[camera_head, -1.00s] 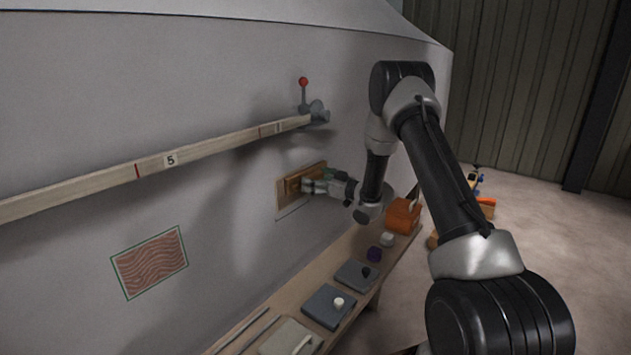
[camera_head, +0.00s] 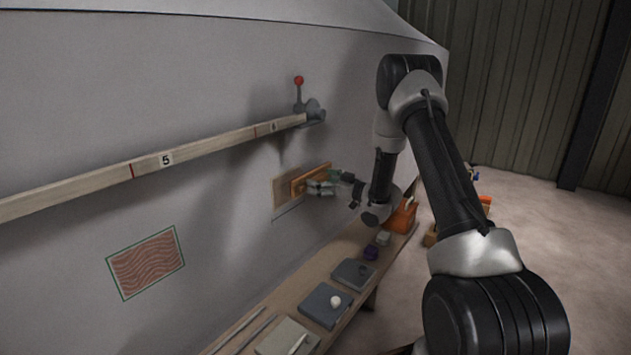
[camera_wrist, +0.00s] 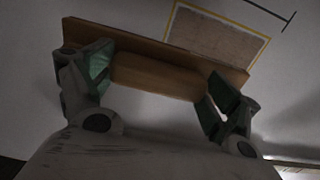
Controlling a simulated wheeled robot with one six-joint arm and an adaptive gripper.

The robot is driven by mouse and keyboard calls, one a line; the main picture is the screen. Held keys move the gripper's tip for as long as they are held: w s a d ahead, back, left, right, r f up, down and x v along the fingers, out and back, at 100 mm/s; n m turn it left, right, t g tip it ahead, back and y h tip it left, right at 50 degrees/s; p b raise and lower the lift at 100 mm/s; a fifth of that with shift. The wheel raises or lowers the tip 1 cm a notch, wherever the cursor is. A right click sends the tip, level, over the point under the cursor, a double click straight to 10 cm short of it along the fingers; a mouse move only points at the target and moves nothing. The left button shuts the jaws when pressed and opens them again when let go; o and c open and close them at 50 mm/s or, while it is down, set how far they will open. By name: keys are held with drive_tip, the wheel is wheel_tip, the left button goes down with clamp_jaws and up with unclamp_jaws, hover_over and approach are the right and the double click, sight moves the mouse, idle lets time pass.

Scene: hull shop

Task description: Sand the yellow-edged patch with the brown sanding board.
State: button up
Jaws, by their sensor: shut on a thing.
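The brown sanding board (camera_head: 303,184) is in front of the hull wall, and my gripper (camera_head: 322,184) is shut on its handle. In the wrist view the fingers of my gripper (camera_wrist: 158,84) clasp the two ends of the wooden handle block, and the board (camera_wrist: 135,44) spans across above it. The yellow-edged patch (camera_wrist: 215,36) is a brown rectangle on the wall; the board covers its lower part in this view. In the head view the patch (camera_head: 282,197) shows at the left of the board. I cannot tell whether the board touches it.
A green-edged patch (camera_head: 147,263) with wavy grain is at lower left. A wooden batten (camera_head: 100,182) marked 5 runs along the hull to a red-knobbed clamp (camera_head: 307,105). Below stands a bench (camera_head: 285,308) with grey pads, a purple item and an orange box (camera_head: 402,216).

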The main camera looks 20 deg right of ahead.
drive_tip(key=shift+v, duration=1.1)
drive_tip(key=shift+v, duration=2.5)
drive_tip(key=shift+v, duration=2)
